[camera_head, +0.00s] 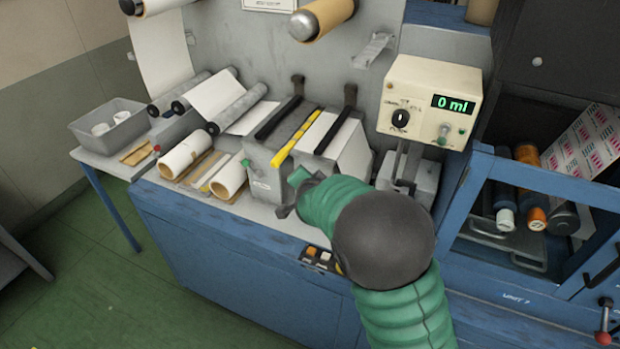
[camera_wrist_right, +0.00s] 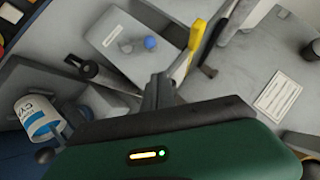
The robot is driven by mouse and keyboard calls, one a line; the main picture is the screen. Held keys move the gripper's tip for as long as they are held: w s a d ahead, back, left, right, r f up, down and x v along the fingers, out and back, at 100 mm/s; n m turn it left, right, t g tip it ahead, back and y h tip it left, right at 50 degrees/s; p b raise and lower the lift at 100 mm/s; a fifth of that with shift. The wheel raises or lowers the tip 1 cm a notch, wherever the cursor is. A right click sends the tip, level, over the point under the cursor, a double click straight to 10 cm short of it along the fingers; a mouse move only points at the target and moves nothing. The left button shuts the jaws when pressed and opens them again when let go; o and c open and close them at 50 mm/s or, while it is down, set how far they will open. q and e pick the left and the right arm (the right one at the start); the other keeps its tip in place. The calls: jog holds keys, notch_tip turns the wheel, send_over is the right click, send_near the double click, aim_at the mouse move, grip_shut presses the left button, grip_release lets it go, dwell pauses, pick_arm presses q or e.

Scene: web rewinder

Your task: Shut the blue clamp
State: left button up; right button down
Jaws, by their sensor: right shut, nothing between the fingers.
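No clamp that is clearly blue shows in the head view. Two grey blocks (camera_head: 270,160) on the bench carry long black bars (camera_head: 278,118), and a yellow bar (camera_head: 292,138) lies between them. My right gripper (camera_head: 284,211) is shut and empty, low in front of the blocks; my green sleeve and dark wrist hide part of them. In the right wrist view its fingers (camera_wrist_right: 160,91) are together, below the yellow bar (camera_wrist_right: 188,52). A small blue knob (camera_wrist_right: 150,42) sits on a pale grey housing there, apart from the fingers; I cannot tell whether it belongs to the clamp. My left gripper is out of view.
A cream meter box (camera_head: 432,100) reading 0 ml stands right of the blocks. Paper rolls (camera_head: 185,157) and a grey bin (camera_head: 108,125) lie left. Buttons (camera_head: 319,256) are on the blue bench front (camera_head: 230,255). A white labelled container (camera_wrist_right: 40,118) shows in the wrist view.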

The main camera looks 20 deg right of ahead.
jog(key=v, duration=0.2)
jog(key=shift+s+r, duration=0.1)
jog(key=shift+s, duration=0.15)
jog(key=s+a+f+n+g+y, duration=0.1)
jog(key=s+a+f+n+g, duration=0.2)
jog(key=s, duration=0.6)
jog(key=s+a+f+n+g+y, duration=0.2)
jog(key=s+f+n, duration=0.2)
jog(key=s, duration=0.5)
jog(key=s+a+f+n+g+y, duration=0.1)
jog(key=s+a+f+n+g, duration=0.2)
jog(key=s+n, duration=0.3)
jog(key=s+f, duration=0.1)
jog(key=s, duration=0.2)
jog(key=shift+s+a+f+n+g+y, duration=0.3)
jog(key=shift+a+f+y, duration=0.05)
jog(key=shift+y, duration=0.05)
